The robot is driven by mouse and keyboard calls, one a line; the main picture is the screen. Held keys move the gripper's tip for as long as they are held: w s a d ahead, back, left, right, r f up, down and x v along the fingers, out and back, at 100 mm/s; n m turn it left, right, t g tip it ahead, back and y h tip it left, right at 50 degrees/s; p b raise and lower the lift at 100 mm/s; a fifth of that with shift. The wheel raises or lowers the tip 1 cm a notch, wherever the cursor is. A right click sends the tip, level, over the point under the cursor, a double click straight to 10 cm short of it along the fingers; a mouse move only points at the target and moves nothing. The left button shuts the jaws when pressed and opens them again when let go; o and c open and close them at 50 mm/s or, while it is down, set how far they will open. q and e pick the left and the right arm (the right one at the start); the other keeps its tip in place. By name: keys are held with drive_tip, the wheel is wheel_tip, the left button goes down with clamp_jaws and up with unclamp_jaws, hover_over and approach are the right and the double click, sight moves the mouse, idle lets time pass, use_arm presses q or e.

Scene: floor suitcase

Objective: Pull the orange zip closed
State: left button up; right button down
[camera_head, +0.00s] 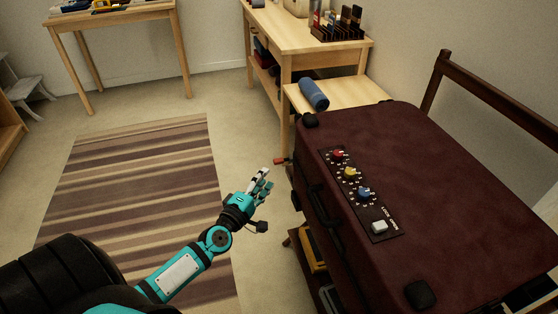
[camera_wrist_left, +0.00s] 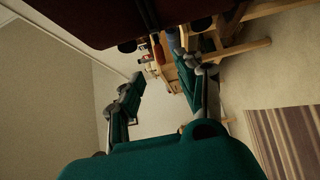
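A dark maroon suitcase (camera_head: 440,170) stands at the right with its large face up. A small orange-red pull (camera_head: 280,161), which looks like the zip's, sticks out from its far left side. An orange piece also shows between the fingers in the left wrist view (camera_wrist_left: 157,52). My left gripper (camera_head: 265,178) is open and empty, just left of the suitcase and slightly nearer than the orange pull, not touching it. Its spread fingers also show in the left wrist view (camera_wrist_left: 160,78). The zip's track cannot be made out. My right gripper is not in view.
A panel with red, yellow and blue dials (camera_head: 350,172) and a white button lies on the suitcase. A low wooden table with a blue roll (camera_head: 314,94) stands behind it. Open floor and a striped rug (camera_head: 140,200) lie to the left.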

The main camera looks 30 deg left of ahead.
sight(276, 164)
use_arm(q)
drive_tip(key=w, duration=0.8)
drive_tip(key=shift+a+b, duration=0.3)
drive_tip(key=shift+w, duration=0.6)
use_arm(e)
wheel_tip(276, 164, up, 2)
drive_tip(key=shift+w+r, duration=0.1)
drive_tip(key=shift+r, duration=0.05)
use_arm(q)
drive_tip(key=shift+c, duration=0.4)
clamp_jaws()
